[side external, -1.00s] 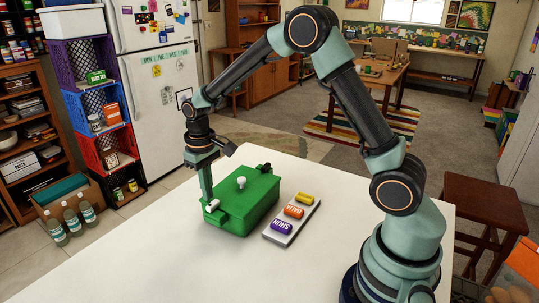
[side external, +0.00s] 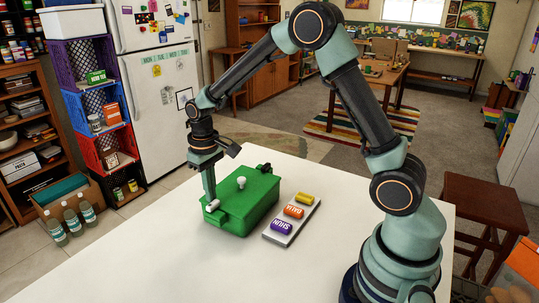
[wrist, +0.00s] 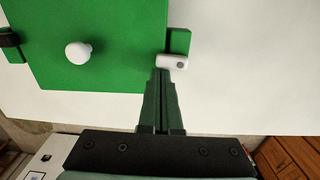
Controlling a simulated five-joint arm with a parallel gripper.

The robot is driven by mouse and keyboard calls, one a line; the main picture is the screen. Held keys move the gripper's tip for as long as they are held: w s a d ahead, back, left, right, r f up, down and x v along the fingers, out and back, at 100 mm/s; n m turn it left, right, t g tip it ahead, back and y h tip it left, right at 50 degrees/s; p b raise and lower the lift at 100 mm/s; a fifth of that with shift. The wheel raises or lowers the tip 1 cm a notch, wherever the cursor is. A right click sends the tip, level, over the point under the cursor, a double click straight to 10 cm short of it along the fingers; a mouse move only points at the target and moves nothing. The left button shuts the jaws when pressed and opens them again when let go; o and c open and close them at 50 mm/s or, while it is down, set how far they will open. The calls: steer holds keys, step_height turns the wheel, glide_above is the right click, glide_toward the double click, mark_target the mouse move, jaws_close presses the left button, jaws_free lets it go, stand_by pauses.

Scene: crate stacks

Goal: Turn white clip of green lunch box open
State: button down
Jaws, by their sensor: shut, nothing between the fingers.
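The green lunch box (side external: 238,215) sits closed on the white table, with a white knob (side external: 241,182) on its lid. The white clip (side external: 212,206) is at the box's left end in the side view. In the wrist view the white clip (wrist: 172,62) lies crosswise at the box's edge, beside a small green block (wrist: 180,41). My gripper (side external: 211,197) points down at the clip, and in the wrist view its shut fingertips (wrist: 161,72) are right at the clip's near side. I cannot tell whether they touch it.
A grey panel (side external: 268,238) with yellow, orange and purple labelled blocks lies right of the box. A black part (wrist: 10,40) shows on the box's opposite edge in the wrist view. The table (side external: 130,262) is clear in front and to the left.

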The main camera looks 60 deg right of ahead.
mark_target(223, 206)
steer(key=shift+s+d, duration=0.2)
steer(key=shift+s, duration=0.6)
stand_by(0.7)
steer(key=shift+s, duration=0.4)
steer(key=shift+s+a, duration=0.25)
steer(key=shift+s, duration=0.15)
stand_by(0.7)
steer(key=shift+d, duration=0.4)
steer(key=shift+r, duration=0.15)
step_height(223, 206, up, 7)
stand_by(1.0)
